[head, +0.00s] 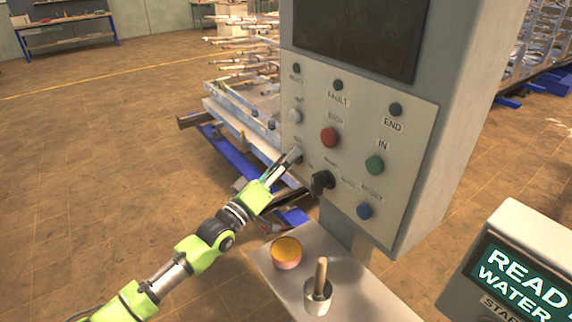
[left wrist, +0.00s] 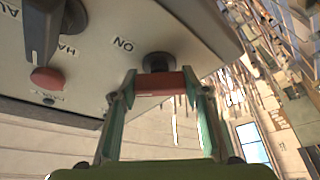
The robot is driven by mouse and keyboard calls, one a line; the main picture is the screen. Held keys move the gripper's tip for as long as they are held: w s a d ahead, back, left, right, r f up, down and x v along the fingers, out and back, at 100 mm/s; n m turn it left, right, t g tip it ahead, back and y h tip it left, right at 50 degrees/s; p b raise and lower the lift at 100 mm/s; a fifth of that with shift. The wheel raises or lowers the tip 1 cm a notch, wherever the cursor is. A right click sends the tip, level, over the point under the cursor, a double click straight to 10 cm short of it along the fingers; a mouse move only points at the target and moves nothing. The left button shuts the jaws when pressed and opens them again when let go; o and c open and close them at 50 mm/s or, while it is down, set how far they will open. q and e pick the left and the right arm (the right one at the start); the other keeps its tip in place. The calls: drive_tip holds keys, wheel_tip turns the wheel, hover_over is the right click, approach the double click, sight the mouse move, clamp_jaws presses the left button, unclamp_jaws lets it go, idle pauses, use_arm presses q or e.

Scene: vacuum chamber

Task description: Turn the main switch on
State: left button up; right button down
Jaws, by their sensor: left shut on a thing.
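The grey control panel (head: 352,125) stands on a column and carries several buttons and knobs. My left gripper (head: 294,156) is at the panel's lower left edge, covering most of the switch there. In the left wrist view, my left gripper (left wrist: 160,88) is shut on the main switch (left wrist: 160,64), a dark round base with a reddish grip between the fingertips. An "ON" label (left wrist: 122,44) is printed beside it. The switch's exact angle is hard to tell. My right gripper is not in view.
A black selector knob (head: 322,183) is just right of my gripper, with a red stop button (head: 329,137) above. A blue button (head: 364,211) is lower right. Below, a shelf (head: 342,272) holds an orange bowl (head: 286,254) and a cup (head: 317,299) with a wooden-handled tool.

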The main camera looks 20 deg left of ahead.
use_arm(q)
drive_tip(key=m+h+b, duration=0.1)
drive_tip(key=m+b, duration=0.1)
drive_tip(key=m+h+b, duration=0.1)
drive_tip(key=m+b, duration=0.1)
drive_tip(key=m+h+b, duration=0.1)
drive_tip(key=m+b, duration=0.1)
drive_tip(key=b, duration=0.1)
drive_tip(key=shift+f+m, duration=0.3)
drive_tip(key=shift+m, duration=0.1)
drive_tip(key=m+g+h+b, duration=0.1)
drive_tip(key=m, duration=0.2)
drive_tip(key=shift+r+h, duration=0.1)
drive_tip(key=shift+h, duration=0.2)
drive_tip(key=shift+r+m+g+h+b, duration=0.1)
drive_tip(key=shift+m+g+h+b, duration=0.5)
drive_tip(key=shift+m, duration=0.6)
drive_tip(key=o, duration=1.1)
drive_tip(key=v, duration=1.2)
